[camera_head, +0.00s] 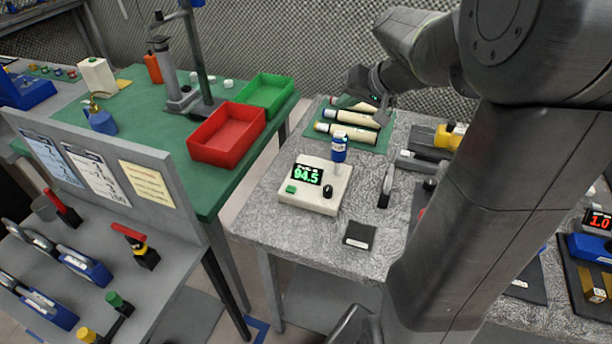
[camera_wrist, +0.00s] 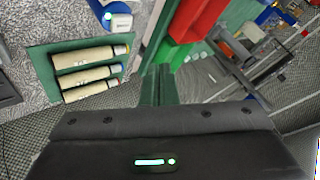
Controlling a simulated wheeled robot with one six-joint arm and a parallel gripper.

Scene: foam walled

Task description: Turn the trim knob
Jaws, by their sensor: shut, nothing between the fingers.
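A cream box (camera_head: 308,205) with a green display reading 94.5 stands on the grey mottled table. A small black knob (camera_head: 328,190) sits on its top right of a green button (camera_head: 291,189); I take it as the trim knob. My gripper (camera_head: 380,98) is at the table's far end, above the green mat and well away from the box. In the wrist view its fingers (camera_wrist: 158,85) are together and empty. The knob does not show clearly in the wrist view.
Cream cylinders (camera_head: 348,134) lie on a green mat (camera_head: 376,147), also seen in the wrist view (camera_wrist: 45,62). A black block (camera_head: 359,236) lies in front. A red bin (camera_head: 226,136) is on the left table.

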